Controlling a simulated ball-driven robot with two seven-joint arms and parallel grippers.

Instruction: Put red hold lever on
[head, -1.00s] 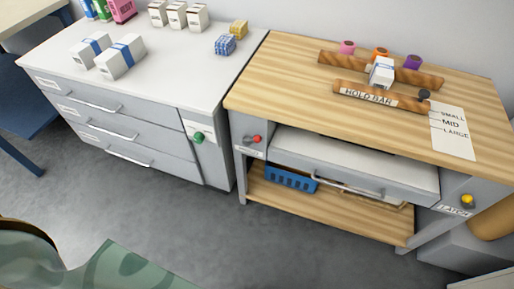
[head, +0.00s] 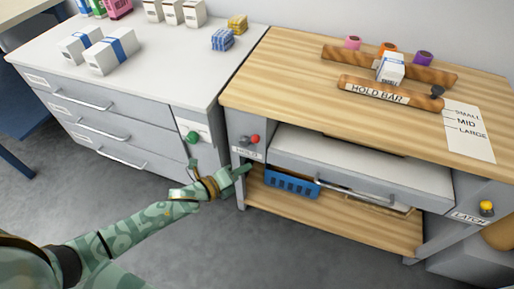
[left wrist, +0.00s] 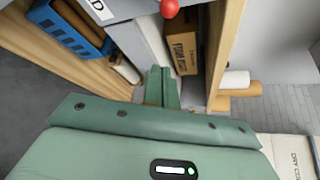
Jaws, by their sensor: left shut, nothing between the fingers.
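The red hold lever (head: 255,139) is a small red knob beside a dark pivot on the left front post of the wooden bench, just above a HOLD label (head: 247,154). Its red ball also shows at the top edge of the left wrist view (left wrist: 169,8). My left gripper (head: 244,169) is shut and empty, a little below the lever and label, apart from the knob. Its closed green fingers show in the left wrist view (left wrist: 161,88), below the red ball. My right gripper is not in view.
The bench has a hold bar (head: 388,95) on top, a drawer with a metal handle (head: 355,192), a blue basket (head: 291,183) on the lower shelf and a yellow latch knob (head: 487,207) at right. A grey cabinet with a green knob (head: 193,137) stands close at left.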

